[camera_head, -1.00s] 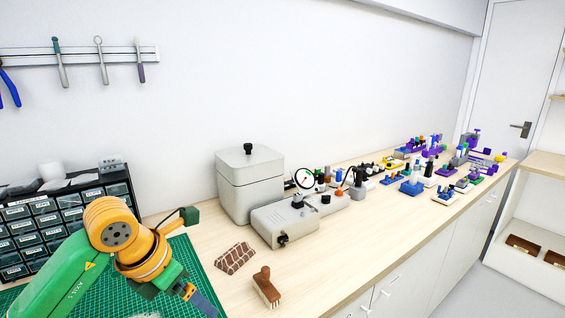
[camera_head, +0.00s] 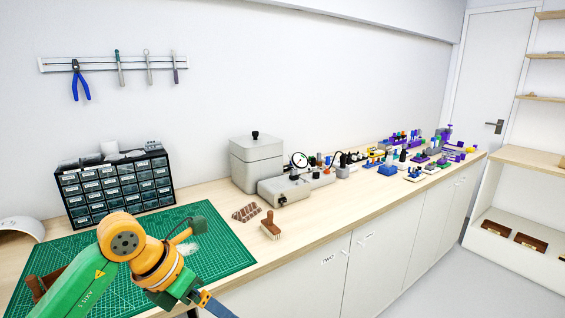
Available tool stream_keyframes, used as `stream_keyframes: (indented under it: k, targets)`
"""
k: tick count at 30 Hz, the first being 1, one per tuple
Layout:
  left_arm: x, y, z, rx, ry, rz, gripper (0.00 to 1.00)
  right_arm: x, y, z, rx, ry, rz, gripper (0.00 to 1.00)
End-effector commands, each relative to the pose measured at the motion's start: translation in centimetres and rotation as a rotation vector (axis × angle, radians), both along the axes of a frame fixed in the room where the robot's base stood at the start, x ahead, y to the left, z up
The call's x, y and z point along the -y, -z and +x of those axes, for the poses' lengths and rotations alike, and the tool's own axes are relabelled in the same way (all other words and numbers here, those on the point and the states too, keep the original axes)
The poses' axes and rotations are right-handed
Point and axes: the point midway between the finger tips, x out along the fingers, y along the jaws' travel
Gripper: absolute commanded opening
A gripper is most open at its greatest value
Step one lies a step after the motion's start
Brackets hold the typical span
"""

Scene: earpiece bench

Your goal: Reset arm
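My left arm, green and orange, comes in from the lower left over the green cutting mat (camera_head: 226,252). Its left gripper (camera_head: 212,304) is at the bottom of the view, near the mat's front edge. A dark blue-grey end piece shows there, cut off by the picture's edge; I cannot tell whether the fingers are open or shut, and I see nothing held. My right gripper is not in view.
A drawer cabinet (camera_head: 117,185) stands behind the mat. A brush (camera_head: 270,226), a brown patterned block (camera_head: 246,212) and a grey lidded box (camera_head: 257,163) are to the right. Small coloured fixtures crowd the bench's far end. Blue pliers (camera_head: 80,84) hang on the wall.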

Motion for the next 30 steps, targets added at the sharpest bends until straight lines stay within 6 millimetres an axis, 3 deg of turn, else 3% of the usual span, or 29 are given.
stream_keyframes:
  k: [5,8,11,14,17,18,22,26,30]
  targets:
    - [4.5,1.8,-0.6,-0.116,0.017,-0.271,1.00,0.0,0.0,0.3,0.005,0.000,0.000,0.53]
    - [8.0,2.5,-0.7,-0.230,-0.025,-0.545,1.00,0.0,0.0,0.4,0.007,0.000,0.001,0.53]
    - [10.5,3.1,0.4,-0.373,-0.180,-0.897,1.00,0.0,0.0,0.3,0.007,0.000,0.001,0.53]
    - [10.0,5.7,3.5,-0.529,-0.514,-1.269,1.00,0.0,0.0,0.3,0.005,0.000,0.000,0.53]
    - [7.0,11.2,5.9,-0.633,-0.908,-1.501,1.00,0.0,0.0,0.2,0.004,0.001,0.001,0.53]
    - [5.5,13.9,6.2,-0.664,-1.069,-1.558,1.00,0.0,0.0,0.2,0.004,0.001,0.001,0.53]
    - [0.8,23.7,4.4,-0.731,-1.575,-1.632,1.00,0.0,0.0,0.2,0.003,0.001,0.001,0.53]
    - [-2.9,33.0,-1.1,-0.762,-2.046,-1.580,1.00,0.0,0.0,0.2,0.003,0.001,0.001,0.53]
    - [-5.5,41.2,-10.0,-0.764,-2.512,-1.411,1.00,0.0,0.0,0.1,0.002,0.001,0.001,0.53]
